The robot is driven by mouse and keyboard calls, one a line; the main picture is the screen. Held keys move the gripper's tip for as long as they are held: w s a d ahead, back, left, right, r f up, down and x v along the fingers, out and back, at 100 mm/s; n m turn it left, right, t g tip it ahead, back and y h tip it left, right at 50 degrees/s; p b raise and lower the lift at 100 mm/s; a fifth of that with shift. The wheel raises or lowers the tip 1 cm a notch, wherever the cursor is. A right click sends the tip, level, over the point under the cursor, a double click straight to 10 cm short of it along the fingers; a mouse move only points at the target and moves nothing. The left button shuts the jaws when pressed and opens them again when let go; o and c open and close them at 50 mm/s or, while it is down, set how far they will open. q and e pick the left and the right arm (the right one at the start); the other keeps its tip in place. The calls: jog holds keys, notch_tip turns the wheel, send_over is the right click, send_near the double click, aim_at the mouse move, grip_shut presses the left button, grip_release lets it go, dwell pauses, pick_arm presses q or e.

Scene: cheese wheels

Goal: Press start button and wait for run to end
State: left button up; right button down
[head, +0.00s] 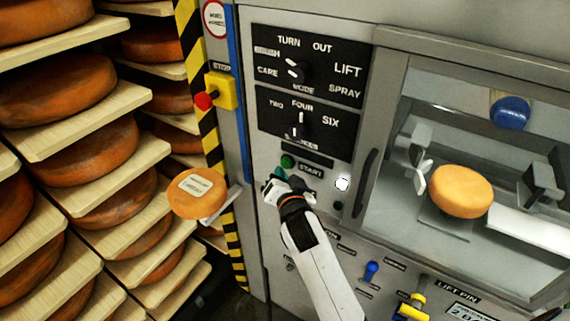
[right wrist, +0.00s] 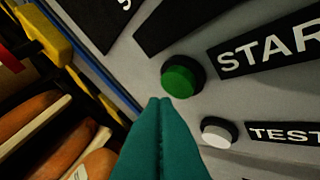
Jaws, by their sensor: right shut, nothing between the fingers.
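The green start button (head: 287,161) sits on the grey machine panel, left of the START label. It also shows in the right wrist view (right wrist: 182,76). My right gripper (head: 272,184) is shut and empty, its teal fingertips (right wrist: 160,102) pointing at the panel just below the green button. In the wrist view a small gap seems to lie between the tips and the button; I cannot tell the exact distance. A white button (right wrist: 217,132) labelled TEST sits below the start button. My left gripper is not in view.
A yellow box with a red stop button (head: 204,101) is on the left post. An orange cheese wheel (head: 461,191) sits inside the windowed chamber. Another labelled wheel (head: 196,193) rests on a small holder left of the machine. Shelves of cheese (head: 60,90) fill the left side.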

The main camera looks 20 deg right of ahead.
jog(key=shift+d, duration=0.1)
dwell(0.7)
jog(key=shift+w+d, duration=0.25)
